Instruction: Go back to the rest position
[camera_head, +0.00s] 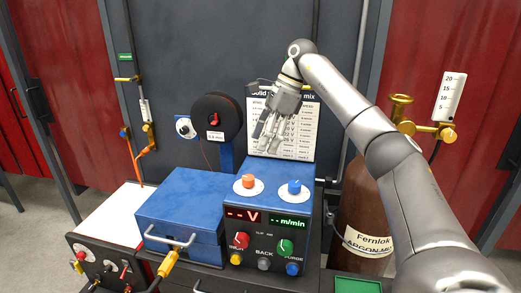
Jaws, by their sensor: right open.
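My right gripper (268,132) is open in the head view, at the end of the arm that comes in from the right. It is in front of the printed chart (296,145) on the dark back panel, above the blue control box (268,222). Nothing shows between its fingers. It covers part of the chart's text. The control box has an orange knob (249,181) and a blue knob (294,186) on top, and displays and coloured buttons on its front. My left gripper is not in view.
A blue lidded box (182,205) with a handle stands left of the control box. A black wire spool (216,118) is behind it. A brown gas cylinder (361,215) with a brass valve (400,105) stands at the right, partly behind my arm.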

